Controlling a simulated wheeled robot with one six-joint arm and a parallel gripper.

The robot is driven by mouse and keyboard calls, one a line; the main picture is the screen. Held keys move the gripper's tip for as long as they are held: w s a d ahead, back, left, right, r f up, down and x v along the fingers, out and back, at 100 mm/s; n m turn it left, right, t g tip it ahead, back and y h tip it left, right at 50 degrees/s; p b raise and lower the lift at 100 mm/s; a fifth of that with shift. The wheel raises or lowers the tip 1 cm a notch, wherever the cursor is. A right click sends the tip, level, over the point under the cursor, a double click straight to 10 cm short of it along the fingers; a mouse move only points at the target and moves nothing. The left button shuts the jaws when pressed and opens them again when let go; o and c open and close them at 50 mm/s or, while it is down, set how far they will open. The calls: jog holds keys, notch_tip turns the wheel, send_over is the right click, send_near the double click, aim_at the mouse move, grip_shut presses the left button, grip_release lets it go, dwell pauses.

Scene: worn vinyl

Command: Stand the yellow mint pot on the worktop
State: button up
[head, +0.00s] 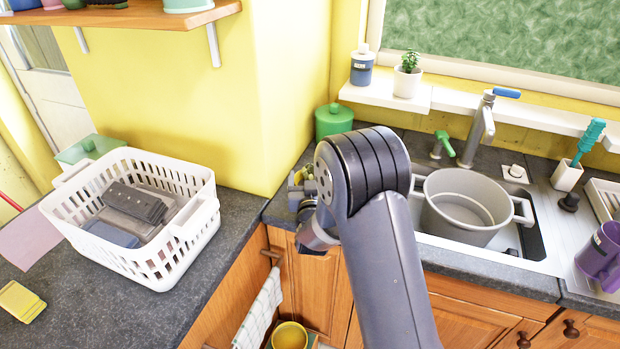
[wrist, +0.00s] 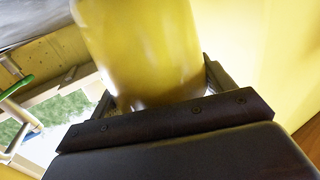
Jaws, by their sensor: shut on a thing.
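In the wrist view a smooth yellow pot (wrist: 140,50), taken as the yellow mint pot, fills the space between the jaws of my gripper (wrist: 158,92), which is shut on it. Its far end is cut off by the frame, and no leaves show there. In the head view my gripper (head: 303,190) is mostly hidden behind my arm, near the corner of the worktop; a little yellow-green shows beside it. The dark grey worktop (head: 240,225) runs along the left and under the window.
A white basket (head: 150,275) with dark items stands on the left worktop. A green canister (head: 333,122) is by the wall corner, and a grey pot (head: 465,205) stands in the sink. A yellow bowl (head: 290,336) is low down. The worktop strip right of the basket is clear.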

jog(key=shift+f, duration=0.2)
jog(key=o, duration=1.4)
jog(key=shift+o, duration=0.2)
jog(key=shift+r, duration=0.1)
jog(key=shift+s, duration=0.3)
jog(key=s+b, duration=0.3)
jog(key=s, duration=0.8)
jog(key=shift+s, duration=0.25)
jog(key=shift+w, duration=0.15)
jog(key=w+p, duration=0.1)
jog(key=w, duration=0.7)
jog(key=w+p, duration=0.1)
jog(key=w, duration=0.3)
jog(key=shift+f+p, duration=0.25)
jog(key=shift+p, duration=0.05)
jog(key=shift+s+r, duration=0.1)
jog(key=shift+r, duration=0.75)
